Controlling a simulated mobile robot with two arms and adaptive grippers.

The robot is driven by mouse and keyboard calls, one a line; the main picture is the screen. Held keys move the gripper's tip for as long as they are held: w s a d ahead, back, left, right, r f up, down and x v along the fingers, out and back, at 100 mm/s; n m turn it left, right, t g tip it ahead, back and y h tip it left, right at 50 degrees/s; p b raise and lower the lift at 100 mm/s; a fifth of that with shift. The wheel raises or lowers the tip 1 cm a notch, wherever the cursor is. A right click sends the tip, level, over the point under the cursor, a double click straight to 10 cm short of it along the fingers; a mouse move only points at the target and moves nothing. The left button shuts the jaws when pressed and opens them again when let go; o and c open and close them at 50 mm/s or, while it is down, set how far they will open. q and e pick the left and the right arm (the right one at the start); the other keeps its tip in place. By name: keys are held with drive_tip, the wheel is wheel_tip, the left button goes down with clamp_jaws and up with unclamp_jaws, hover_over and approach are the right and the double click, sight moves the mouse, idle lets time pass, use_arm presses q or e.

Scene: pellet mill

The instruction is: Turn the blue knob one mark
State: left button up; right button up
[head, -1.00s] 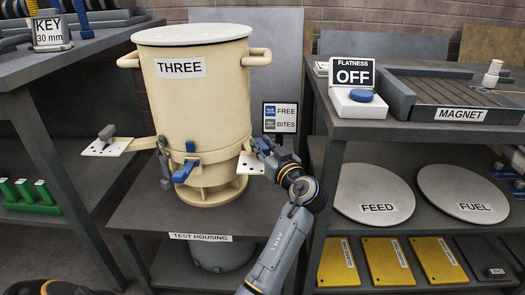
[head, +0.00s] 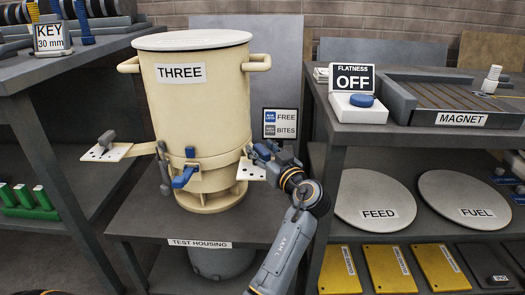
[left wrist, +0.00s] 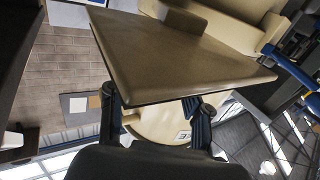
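A blue round knob (head: 361,100) sits on a small white box (head: 352,109) below a sign reading FLATNESS OFF (head: 352,76). A blue lever (head: 184,177) is on the front of the cream housing marked THREE (head: 200,110). My left gripper (head: 262,152) is at the housing's right side, by the white plate with holes (head: 251,170), well away from the round knob. Blue parts show there, partly hidden by the gripper. In the left wrist view the fingers (left wrist: 156,112) stand apart, their tips hidden behind a beige slab (left wrist: 185,50). My right gripper is out of view.
A sign with FREE and BITES (head: 282,123) stands behind my gripper. The dark grooved MAGNET table (head: 450,98) is right of the white box. FEED and FUEL discs (head: 376,185) lie on the shelf below. A grey lever (head: 107,139) is on the left plate.

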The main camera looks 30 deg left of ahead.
sight(262, 149)
use_arm(q)
wheel_tip(262, 149, up, 10)
idle(0.6)
idle(0.4)
